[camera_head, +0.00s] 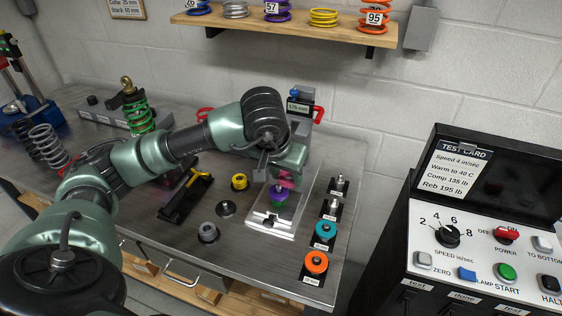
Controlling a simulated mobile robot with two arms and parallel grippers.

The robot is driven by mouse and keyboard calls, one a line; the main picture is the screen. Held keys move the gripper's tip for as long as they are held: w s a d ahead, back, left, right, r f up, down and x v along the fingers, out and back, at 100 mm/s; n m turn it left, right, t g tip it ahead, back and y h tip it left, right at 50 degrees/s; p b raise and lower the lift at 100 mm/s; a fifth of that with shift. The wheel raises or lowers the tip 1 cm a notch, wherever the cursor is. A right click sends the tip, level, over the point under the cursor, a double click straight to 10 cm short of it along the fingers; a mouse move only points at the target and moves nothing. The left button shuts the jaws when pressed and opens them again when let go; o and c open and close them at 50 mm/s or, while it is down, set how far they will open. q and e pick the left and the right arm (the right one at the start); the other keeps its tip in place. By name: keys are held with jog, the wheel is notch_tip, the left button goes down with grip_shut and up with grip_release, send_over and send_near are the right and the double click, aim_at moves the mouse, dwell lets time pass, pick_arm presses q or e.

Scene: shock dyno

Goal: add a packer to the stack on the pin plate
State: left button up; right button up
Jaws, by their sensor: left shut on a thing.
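The pin plate (287,227) is a pale block on the bench. A small stack stands on it, with a purple piece (279,191) above a green one (279,203). My left gripper (285,179) reaches over the plate from above and is shut on a pink packer (287,175), just over the stack. The gripper partly hides the pink packer, and I cannot tell whether it touches the purple piece. My right gripper is not in view.
Right of the plate stand a teal packer (325,231), an orange packer (316,262) and two posts on black stands. To the left are a yellow ring (239,181), a grey ring (208,232) and a black tool (186,197). A control console (480,240) stands at right.

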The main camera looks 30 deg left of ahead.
aim_at(277, 187)
pick_arm(q)
jog(key=shift+w+a+f, duration=0.1)
jog(key=shift+w+a, duration=0.1)
jog(key=shift+a, duration=0.4)
jog(key=shift+w+a, duration=0.15)
jog(key=shift+a, duration=0.45)
jog(key=shift+w+a+f+n, duration=0.1)
jog(key=shift+w+a+n, duration=0.2)
jog(key=shift+a, duration=0.3)
jog(key=shift+d+f, duration=0.1)
jog(key=shift+d, duration=0.05)
jog(key=shift+f, duration=0.15)
jog(key=shift+f+b, duration=0.45)
jog(key=shift+f, duration=0.1)
jog(key=shift+s+f+b, duration=0.1)
jog(key=shift+f+b, duration=0.25)
jog(key=shift+f, duration=1.05)
jog(key=shift+f+b, duration=0.3)
jog(key=shift+b, duration=0.05)
jog(key=shift+f+b, duration=0.45)
jog(key=shift+b, duration=0.2)
jog(key=shift+f+b, duration=0.2)
jog(key=shift+b, duration=0.1)
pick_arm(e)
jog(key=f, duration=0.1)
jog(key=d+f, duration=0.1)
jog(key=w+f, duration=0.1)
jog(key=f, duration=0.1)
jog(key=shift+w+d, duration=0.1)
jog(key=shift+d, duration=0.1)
